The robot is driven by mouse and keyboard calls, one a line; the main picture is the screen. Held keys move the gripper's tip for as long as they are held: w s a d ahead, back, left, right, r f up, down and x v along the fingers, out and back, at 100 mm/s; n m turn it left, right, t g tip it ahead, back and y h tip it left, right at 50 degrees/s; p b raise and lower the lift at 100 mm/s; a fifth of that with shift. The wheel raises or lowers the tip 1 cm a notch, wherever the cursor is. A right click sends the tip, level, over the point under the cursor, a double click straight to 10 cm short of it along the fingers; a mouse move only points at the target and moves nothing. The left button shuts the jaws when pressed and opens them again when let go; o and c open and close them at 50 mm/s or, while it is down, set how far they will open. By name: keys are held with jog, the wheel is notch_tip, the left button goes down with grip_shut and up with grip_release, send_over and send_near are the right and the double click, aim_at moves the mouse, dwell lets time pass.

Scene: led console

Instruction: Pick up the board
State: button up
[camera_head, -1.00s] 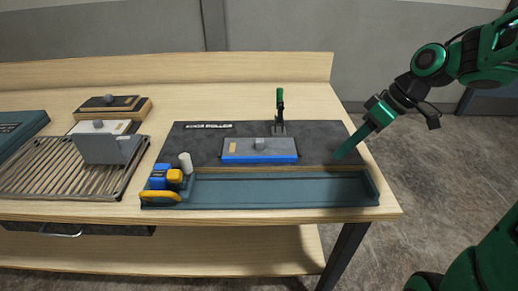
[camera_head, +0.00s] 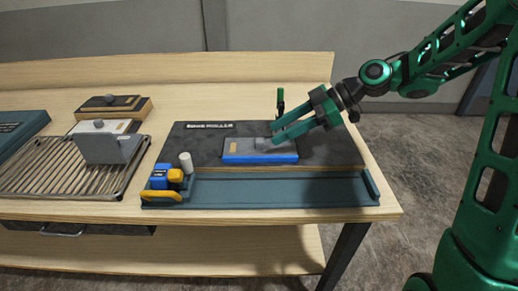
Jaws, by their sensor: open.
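A green-handled tool (camera_head: 280,98) stands just behind my fingers. A blue tray (camera_head: 270,190) runs along the front, with blue and yellow items (camera_head: 166,177) at its left end. A slatted rack (camera_head: 60,170) with a grey block (camera_head: 108,148) is further left.

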aim_at(263, 140)
jog(key=shift+x, duration=2.65)
jog(key=shift+w, duration=0.1)
grip_shut()
